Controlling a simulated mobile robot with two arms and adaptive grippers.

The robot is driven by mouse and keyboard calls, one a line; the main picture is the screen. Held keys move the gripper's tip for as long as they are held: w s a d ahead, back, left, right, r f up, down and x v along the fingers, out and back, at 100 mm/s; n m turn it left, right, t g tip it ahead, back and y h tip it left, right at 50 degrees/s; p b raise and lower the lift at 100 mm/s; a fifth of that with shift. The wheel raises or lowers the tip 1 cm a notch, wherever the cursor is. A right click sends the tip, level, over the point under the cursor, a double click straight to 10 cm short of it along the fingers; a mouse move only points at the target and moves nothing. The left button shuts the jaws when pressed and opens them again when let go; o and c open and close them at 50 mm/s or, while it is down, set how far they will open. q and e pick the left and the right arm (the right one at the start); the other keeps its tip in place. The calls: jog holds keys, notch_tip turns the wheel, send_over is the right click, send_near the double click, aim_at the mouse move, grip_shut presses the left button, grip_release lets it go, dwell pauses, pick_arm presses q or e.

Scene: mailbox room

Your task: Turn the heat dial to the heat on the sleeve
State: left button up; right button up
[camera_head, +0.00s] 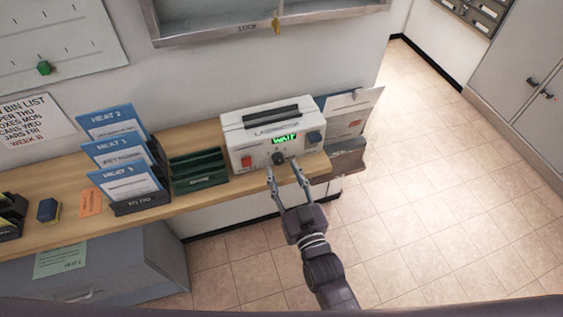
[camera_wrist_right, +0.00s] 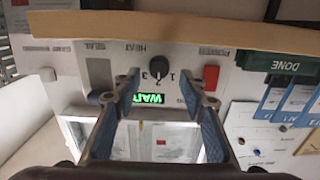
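The white laminator (camera_head: 240,130) stands on the wooden shelf and its green display (camera_head: 284,139) reads WAIT. My left gripper is not in view.
A green tray (camera_head: 200,182) sits beside the laminator. The floor at right is clear.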

aim_at(278, 159)
jog(key=shift+x, duration=1.1)
jog(key=shift+w, duration=0.25)
grip_shut()
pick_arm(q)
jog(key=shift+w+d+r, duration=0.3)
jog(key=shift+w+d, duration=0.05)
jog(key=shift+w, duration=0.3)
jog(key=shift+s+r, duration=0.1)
pick_arm(e)
jog(key=shift+m, duration=0.3)
jog(key=m+p, duration=0.1)
jog(key=m, duration=0.2)
jog(key=shift+m, duration=0.3)
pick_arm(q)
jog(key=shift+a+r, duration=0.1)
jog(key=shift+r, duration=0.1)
pick_arm(e)
jog(key=m, duration=0.5)
jog(key=shift+d+f, duration=0.1)
jog(key=shift+f, duration=0.05)
jog(key=shift+m, duration=0.4)
